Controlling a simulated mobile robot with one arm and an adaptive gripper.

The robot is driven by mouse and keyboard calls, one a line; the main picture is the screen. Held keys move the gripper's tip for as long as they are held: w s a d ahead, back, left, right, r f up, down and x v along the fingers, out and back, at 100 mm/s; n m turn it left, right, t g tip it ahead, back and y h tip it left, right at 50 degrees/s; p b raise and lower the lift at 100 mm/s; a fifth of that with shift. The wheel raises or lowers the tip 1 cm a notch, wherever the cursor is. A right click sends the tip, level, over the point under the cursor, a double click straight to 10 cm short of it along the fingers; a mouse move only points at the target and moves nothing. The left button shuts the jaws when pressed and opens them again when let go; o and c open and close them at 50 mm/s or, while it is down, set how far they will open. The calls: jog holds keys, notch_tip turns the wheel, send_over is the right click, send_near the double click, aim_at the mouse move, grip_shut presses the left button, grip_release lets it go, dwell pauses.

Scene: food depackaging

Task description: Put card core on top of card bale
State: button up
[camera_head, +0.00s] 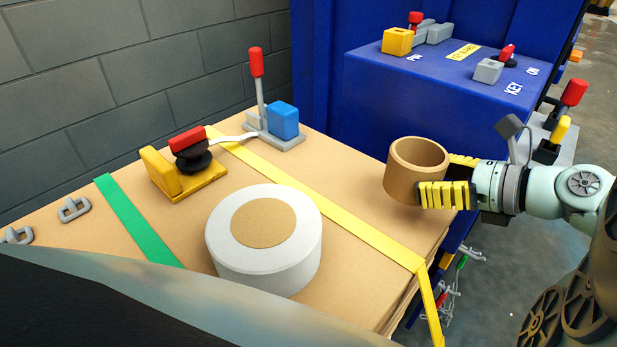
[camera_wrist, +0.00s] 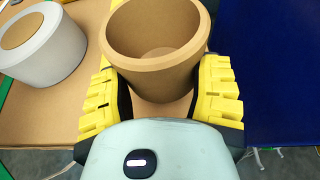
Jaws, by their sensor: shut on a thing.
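The card core (camera_head: 403,178) is a short brown cardboard ring. My gripper (camera_head: 446,181) comes from the right and is shut on it, with yellow fingers on either side. The card bale (camera_head: 350,285) is the large brown block with a flat top. The core is over the bale's right edge region; I cannot tell whether it touches the top.
A white roll with a brown centre (camera_head: 264,245) stands on the bale. Yellow strap (camera_head: 330,220) and green strap (camera_head: 138,222) cross it. A red-handled tensioner (camera_head: 190,155) and a lever with blue block (camera_head: 284,120) stand behind. A blue machine (camera_head: 430,100) is at the back.

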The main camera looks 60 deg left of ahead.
jog(key=shift+w+a+f, duration=0.1)
jog(key=shift+w+a, duration=0.05)
jog(key=shift+a, duration=0.25)
notch_tip(320, 180, down, 3)
jog(key=shift+f, duration=0.2)
jog(key=shift+f+b, duration=0.25)
jog(key=shift+b, duration=0.05)
jog(key=o, duration=1.1)
jog(key=shift+r, duration=0.1)
jog(key=shift+c, duration=0.2)
